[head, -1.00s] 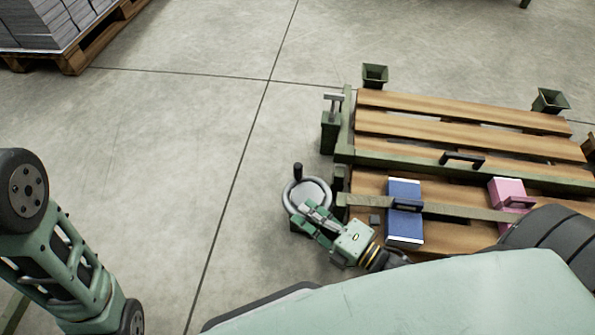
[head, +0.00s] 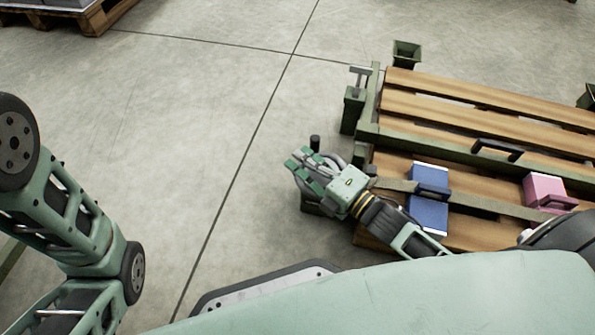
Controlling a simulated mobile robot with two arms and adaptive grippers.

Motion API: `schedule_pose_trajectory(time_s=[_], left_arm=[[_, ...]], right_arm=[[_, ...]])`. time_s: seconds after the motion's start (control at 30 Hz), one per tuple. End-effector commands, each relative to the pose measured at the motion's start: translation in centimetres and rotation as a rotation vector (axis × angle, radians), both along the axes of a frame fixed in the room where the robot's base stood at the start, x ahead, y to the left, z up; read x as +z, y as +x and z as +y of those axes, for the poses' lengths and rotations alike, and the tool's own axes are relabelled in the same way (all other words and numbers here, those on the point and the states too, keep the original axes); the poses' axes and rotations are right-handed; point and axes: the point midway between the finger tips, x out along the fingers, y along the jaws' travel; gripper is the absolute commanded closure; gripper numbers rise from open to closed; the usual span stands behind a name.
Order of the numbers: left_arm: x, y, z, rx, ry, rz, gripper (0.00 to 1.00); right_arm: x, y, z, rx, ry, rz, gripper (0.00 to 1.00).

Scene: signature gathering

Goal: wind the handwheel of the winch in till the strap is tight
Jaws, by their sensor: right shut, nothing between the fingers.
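The handwheel (head: 334,157) is a pale round wheel at the left end of the pallet, mostly hidden under my right gripper. Its dark upright knob (head: 314,142) shows at the far side, just beyond the fingers. My right gripper (head: 297,159) is shut and empty, across the wheel from the right; I cannot tell whether it touches it. The olive strap (head: 480,202) runs from the winch side across a blue block (head: 429,215) and a pink block (head: 546,188). I cannot tell how tight it is. My left gripper is out of view; only left arm links show.
The wooden pallet (head: 480,95) has a green rail with a dark handle (head: 497,149). A green post with a T-shaped top (head: 353,108) stands beyond the wheel, and a green socket (head: 406,53) at the far corner. The floor left of the wheel is clear.

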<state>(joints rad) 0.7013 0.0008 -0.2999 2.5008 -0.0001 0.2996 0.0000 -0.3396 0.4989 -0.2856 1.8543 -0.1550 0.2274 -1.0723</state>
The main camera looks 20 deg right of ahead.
Motion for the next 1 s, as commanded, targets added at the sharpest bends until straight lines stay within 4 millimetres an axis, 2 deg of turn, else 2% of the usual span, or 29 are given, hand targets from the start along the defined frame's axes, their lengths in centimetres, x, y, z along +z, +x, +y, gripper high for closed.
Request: schedule_pose_trajectory(time_s=[0.4, 0.7, 1.0], left_arm=[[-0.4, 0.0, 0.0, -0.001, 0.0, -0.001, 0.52], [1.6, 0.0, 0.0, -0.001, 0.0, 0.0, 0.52], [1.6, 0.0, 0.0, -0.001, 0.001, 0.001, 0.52]], right_arm=[[0.1, 0.1, -0.6, 0.0, 0.002, 0.001, 1.0], [0.4, 0.5, -1.4, -0.087, 0.005, 0.002, 1.0], [0.0, 0.6, -1.9, -0.111, -0.003, 0.001, 1.0]])
